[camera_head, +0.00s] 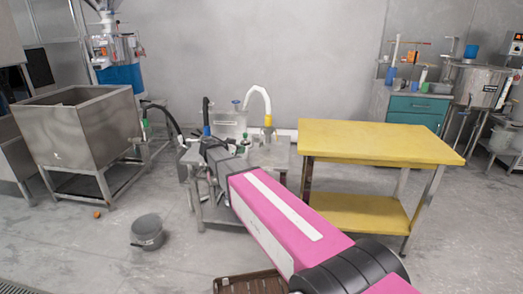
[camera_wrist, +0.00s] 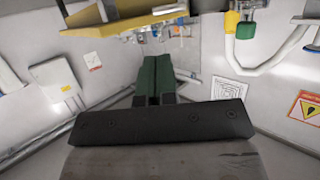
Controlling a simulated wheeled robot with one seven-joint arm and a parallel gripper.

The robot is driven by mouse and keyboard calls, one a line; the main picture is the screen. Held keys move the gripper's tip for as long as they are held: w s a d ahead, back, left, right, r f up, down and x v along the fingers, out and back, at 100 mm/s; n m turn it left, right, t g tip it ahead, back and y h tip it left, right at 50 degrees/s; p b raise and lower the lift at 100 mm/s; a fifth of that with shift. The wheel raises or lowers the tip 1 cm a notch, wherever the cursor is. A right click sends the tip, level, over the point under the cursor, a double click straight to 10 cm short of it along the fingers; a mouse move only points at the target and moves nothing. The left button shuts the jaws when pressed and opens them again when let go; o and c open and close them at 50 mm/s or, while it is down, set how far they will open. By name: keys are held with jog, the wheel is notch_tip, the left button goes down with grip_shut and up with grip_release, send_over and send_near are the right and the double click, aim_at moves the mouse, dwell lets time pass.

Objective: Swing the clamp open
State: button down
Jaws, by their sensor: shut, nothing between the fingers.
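I cannot make out the clamp clearly in either view. The steel machine (camera_head: 230,124) with hoses stands beyond my arm in the head view, partly hidden by it. My gripper (camera_wrist: 153,60) is in the wrist view, its dark green fingers together with nothing between them. They reach into a space between pale panels. I cannot tell whether they touch anything. In the head view the end of my arm overlaps the front of the machine's stand, and my fingertips are not clear there.
A white hose with yellow and green fittings (camera_wrist: 245,29) lies right of my fingers. A yellow table (camera_head: 380,141) stands right of the machine, a steel bin (camera_head: 80,130) left. A grey bucket (camera_head: 147,231) and brown crate (camera_head: 248,284) are on the floor.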

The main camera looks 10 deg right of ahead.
send_near(266, 148)
jog(key=x, duration=0.7)
jog(key=shift+w+f, duration=0.2)
jog(key=shift+f, duration=0.1)
jog(key=shift+d, duration=0.15)
jog(key=shift+d+n+t, duration=0.4)
jog(key=shift+d+t, duration=0.3)
jog(key=w+d+n+t+y, duration=0.3)
jog(key=w+d, duration=0.1)
jog(key=d, duration=0.3)
jog(key=shift+w+n, duration=0.4)
jog(key=shift+w+d, duration=0.1)
